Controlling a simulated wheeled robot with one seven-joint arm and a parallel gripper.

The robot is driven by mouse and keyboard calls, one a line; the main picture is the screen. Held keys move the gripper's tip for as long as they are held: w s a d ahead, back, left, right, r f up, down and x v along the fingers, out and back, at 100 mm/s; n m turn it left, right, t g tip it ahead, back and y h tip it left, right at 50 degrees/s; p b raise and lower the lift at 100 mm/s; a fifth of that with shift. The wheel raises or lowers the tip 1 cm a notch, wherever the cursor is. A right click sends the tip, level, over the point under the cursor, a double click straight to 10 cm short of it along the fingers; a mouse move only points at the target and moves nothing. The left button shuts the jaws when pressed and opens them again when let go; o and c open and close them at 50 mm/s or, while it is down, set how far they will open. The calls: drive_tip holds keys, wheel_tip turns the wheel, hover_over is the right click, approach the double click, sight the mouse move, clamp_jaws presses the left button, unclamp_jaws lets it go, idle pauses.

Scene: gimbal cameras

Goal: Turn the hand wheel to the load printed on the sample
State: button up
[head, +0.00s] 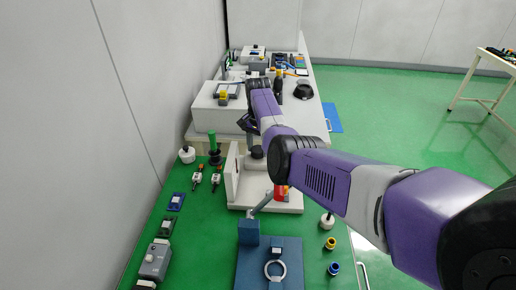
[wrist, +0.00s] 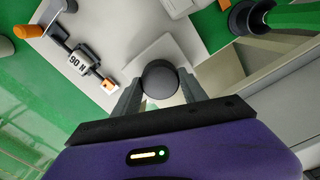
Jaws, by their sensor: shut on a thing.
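In the wrist view my gripper (wrist: 160,82) is shut on a dark round knob, which I take to be the hand wheel (wrist: 161,76), with one finger on each side. No scale or reading on the wheel can be made out. In the head view the light-coloured stand (head: 284,207) is below my arm. A dark round part (head: 257,153) shows on it. My fingertips are hard to make out there.
A green post (head: 212,141) and small red-and-white pieces (head: 196,178) stand left of the stand. A blue plate (head: 285,262) with a ring is in front. A pale raised box (head: 213,113) is behind.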

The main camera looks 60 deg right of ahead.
sight(258, 149)
drive_tip(key=o, duration=1.4)
drive_tip(key=shift+r+b, duration=0.3)
drive_tip(key=shift+r, duration=3.65)
